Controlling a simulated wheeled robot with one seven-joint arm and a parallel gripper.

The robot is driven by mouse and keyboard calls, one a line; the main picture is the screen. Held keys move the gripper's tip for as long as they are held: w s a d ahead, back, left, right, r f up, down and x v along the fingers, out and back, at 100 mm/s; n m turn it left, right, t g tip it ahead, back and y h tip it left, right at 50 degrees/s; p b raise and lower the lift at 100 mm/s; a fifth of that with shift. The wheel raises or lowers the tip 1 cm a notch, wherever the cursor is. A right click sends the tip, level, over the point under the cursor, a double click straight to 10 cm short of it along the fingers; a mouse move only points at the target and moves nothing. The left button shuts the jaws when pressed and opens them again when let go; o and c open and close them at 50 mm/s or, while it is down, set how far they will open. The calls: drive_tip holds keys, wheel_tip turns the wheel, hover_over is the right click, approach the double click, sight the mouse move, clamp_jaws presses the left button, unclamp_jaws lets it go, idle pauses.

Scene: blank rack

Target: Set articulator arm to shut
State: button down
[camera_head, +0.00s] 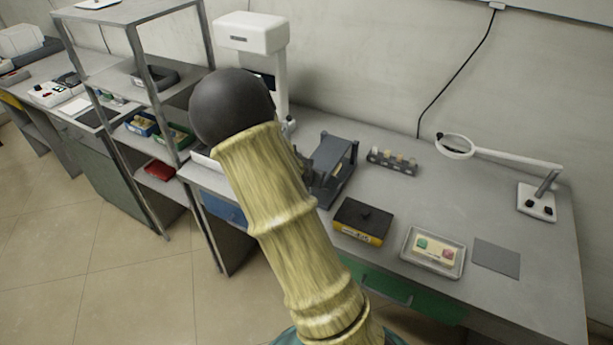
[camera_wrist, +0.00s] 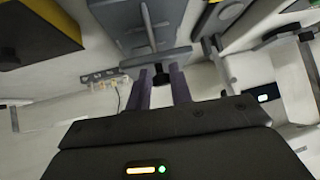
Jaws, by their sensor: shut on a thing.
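The articulator (camera_head: 341,169) is a dark grey, blocky frame on the bench, just right of my arm in the head view. In the wrist view its grey body (camera_wrist: 133,18) fills the top middle, with a crossbar below. My gripper (camera_wrist: 160,72) shows there as two purple fingers, close together at the crossbar. Between their tips sits a small dark knob-like part, which I take to be the articulator arm's handle (camera_wrist: 160,73); the fingers are shut on it. In the head view my own arm hides most of the gripper and the articulator's left side. The arm's exact angle cannot be told.
Right of the articulator are a small rack (camera_head: 392,162), a black-and-yellow box (camera_head: 362,222), a tray (camera_head: 407,262) with coloured pieces, a grey mat (camera_head: 496,257) and a magnifier lamp (camera_head: 537,203). A white device (camera_head: 250,33) stands behind, a metal shelf (camera_head: 205,40) left.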

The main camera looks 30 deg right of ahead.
drive_tip(key=shift+s+a+f, duration=0.2)
drive_tip(key=shift+f, duration=0.25)
drive_tip(key=shift+s+a+f, duration=0.15)
drive_tip(key=shift+s+f, duration=0.05)
drive_tip(key=shift+f, duration=0.25)
drive_tip(key=c, duration=1.3)
unclamp_jaws()
drive_tip(key=shift+o, duration=0.2)
drive_tip(key=shift+r, duration=0.1)
drive_tip(key=w+r+p+v, duration=0.1)
drive_tip(key=p+v, duration=0.5)
drive_tip(key=v, duration=1.1)
drive_tip(key=shift+r, duration=0.35)
drive_tip(key=shift+s, duration=0.1)
